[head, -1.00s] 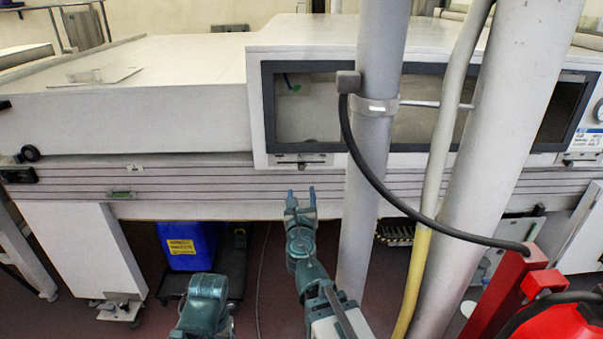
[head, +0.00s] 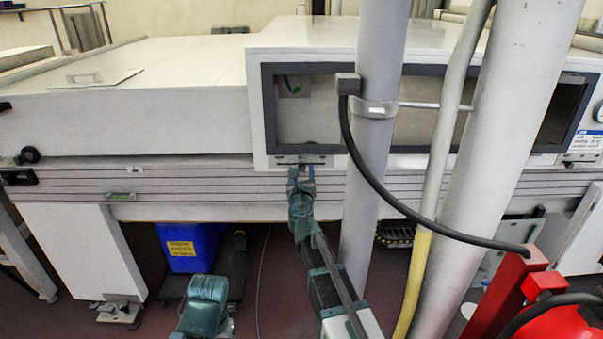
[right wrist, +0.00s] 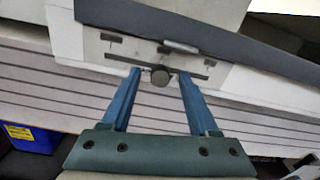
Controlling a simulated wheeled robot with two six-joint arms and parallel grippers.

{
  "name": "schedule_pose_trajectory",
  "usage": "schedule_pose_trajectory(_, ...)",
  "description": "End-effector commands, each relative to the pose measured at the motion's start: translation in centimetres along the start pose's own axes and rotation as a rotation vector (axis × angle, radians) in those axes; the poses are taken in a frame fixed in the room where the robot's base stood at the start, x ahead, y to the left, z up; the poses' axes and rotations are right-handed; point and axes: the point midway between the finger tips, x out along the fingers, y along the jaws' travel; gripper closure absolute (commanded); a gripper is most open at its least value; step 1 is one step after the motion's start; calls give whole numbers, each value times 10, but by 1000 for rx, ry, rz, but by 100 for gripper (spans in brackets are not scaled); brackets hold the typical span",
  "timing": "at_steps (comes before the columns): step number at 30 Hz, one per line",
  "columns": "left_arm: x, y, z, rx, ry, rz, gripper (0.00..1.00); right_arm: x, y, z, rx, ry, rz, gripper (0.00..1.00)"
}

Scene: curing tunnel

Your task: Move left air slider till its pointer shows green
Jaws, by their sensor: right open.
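The left air slider (head: 300,159) is a pale plate with a dark slot below the left end of the long window. In the right wrist view its round dark knob (right wrist: 160,76) sticks out near the middle of the slot. My right gripper (head: 301,172) is open, and in the wrist view its blue fingers (right wrist: 159,74) stand on either side of the knob, with a gap on each side. Small marks show above the slot, but I cannot tell a pointer or its colour. A teal part of my left arm shows at the bottom; its fingers are not visible.
A grey upright pipe (head: 365,200) stands just right of my right arm, with a black cable (head: 375,190) looping from it. A thicker pipe (head: 500,150) and a red stand (head: 500,295) are farther right. A blue container (head: 190,245) sits under the machine.

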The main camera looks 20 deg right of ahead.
Motion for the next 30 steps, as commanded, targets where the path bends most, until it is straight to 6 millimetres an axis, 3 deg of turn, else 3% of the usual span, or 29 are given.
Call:
schedule_pose_trajectory(4, 0, 0, 0, 0, 0, 0, 24, -1, 0, 0, 0, 0, 0, 41)
schedule_pose_trajectory(14, 0, 0, 0, 0, 0, 0, 24, -1, 0, 0, 0, 0, 0, 100)
schedule_pose_trajectory(30, 0, 0, 0, 0, 0, 0, 24, -1, 0, 0, 0, 0, 0, 100)
